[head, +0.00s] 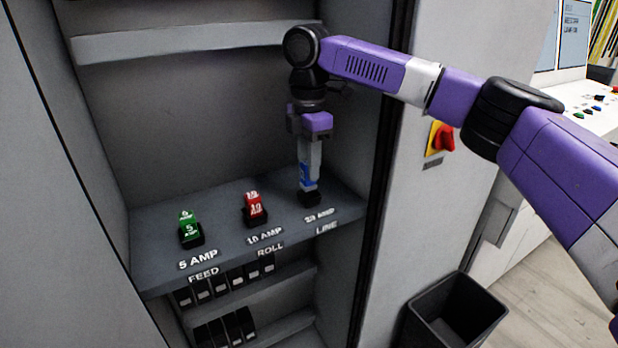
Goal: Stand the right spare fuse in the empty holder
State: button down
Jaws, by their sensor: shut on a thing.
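A blue fuse (305,182) is between the fingers of my gripper (309,168), which is shut on it and points straight down. The fuse looks upright. Its lower end meets or hangs just over the black holder (311,199) at the right of the shelf, and I cannot tell whether it is seated. The label in front of that holder looks like 20 AMP. A green fuse (187,220) stands in the 5 AMP holder at the left. A red fuse (255,206) stands in the 10 AMP holder in the middle. My fingers hide much of the blue fuse.
The holders stand on a grey shelf (150,262) inside a cabinet. Rows of black switches (222,285) sit below it. An upper ledge (180,42) and the right cabinet wall are close to my arm. A red-and-yellow switch (442,139) and a black bin (455,310) are outside.

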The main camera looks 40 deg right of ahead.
jog(key=shift+f, duration=1.9)
jog(key=shift+f, duration=0.1)
jog(key=c, duration=1.1)
grip_release()
notch_tip(320, 180, up, 12)
jog(key=shift+r+b, duration=0.15)
jog(key=shift+b, duration=0.2)
